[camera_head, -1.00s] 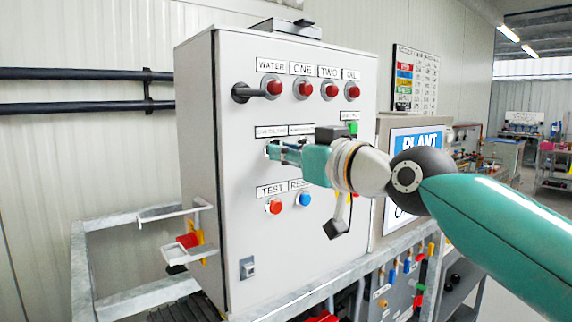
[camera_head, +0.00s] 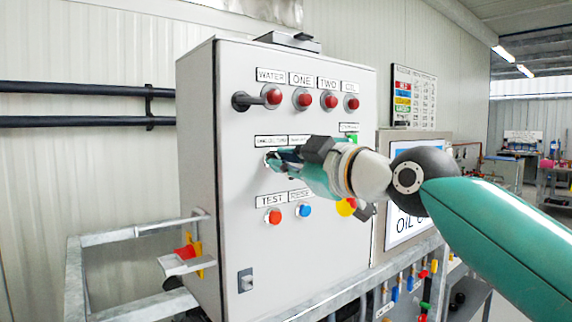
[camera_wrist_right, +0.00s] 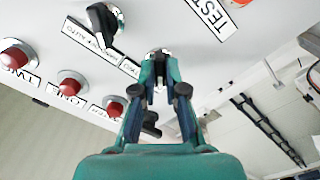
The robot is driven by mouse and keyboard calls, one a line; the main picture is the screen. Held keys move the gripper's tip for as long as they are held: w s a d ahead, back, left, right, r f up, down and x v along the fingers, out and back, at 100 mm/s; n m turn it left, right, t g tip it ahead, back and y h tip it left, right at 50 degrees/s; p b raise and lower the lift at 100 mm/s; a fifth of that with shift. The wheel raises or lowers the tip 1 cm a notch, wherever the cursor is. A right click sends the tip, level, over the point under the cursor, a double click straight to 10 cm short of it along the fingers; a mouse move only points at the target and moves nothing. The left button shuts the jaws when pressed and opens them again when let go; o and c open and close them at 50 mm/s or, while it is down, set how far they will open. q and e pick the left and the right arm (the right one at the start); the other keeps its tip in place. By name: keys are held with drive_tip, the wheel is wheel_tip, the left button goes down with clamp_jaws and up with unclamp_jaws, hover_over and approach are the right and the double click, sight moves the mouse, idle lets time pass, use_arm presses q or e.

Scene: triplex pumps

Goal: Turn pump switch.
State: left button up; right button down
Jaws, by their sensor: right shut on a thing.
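The pump control cabinet (camera_head: 236,150) is a light grey box with labelled lamps and buttons. My right gripper (camera_head: 274,160) is at the panel's middle row, under the left label of that row, and covers most of the switch there. In the right wrist view my right gripper (camera_wrist_right: 160,62) has its fingertips drawn together at the panel, shut on a small switch (camera_wrist_right: 158,53) that is mostly hidden between them. Another black rotary switch (camera_wrist_right: 103,24) shows beside it in the wrist view. My left gripper is not in view.
Red lamps (camera_head: 330,101) run along the panel's top. A red TEST button (camera_head: 273,216) and a blue button (camera_head: 305,210) sit just below my gripper. A black handle (camera_head: 243,101) sticks out at upper left. A metal rail frame (camera_head: 110,236) stands left of the cabinet.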

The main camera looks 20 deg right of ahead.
drive_tip(key=shift+w+a+f, duration=0.1)
drive_tip(key=shift+f, duration=0.15)
drive_tip(key=c, duration=1.2)
unclamp_jaws()
drive_tip(key=shift+r, duration=0.1)
drive_tip(key=shift+s+r, duration=0.1)
drive_tip(key=shift+s, duration=0.1)
drive_tip(key=v, duration=1.1)
drive_tip(key=shift+s+d, duration=0.2)
drive_tip(key=shift+s, duration=0.1)
